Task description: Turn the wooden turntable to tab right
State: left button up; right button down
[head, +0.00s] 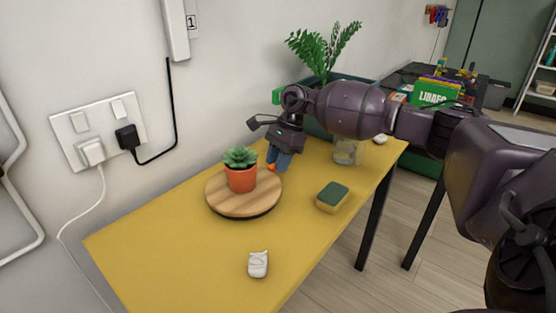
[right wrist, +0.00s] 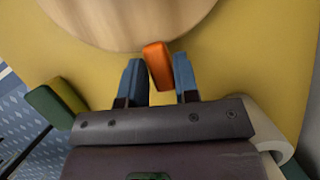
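The round wooden turntable (head: 221,203) lies on the yellow table. A small succulent in an orange pot (head: 242,178) stands on it. Its orange tab (head: 271,167) sticks out at the far edge in the head view, toward the planter. My right gripper (head: 279,158) reaches down there. The turntable's rim (right wrist: 130,42) is just ahead of the fingertips. My left gripper is out of view.
A green and yellow sponge (head: 332,198) lies right of the turntable. The table's left part is bare.

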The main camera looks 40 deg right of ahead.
jog(key=shift+w, duration=0.6)
jog(key=shift+w+a+r, duration=0.1)
jog(key=shift+a, duration=0.05)
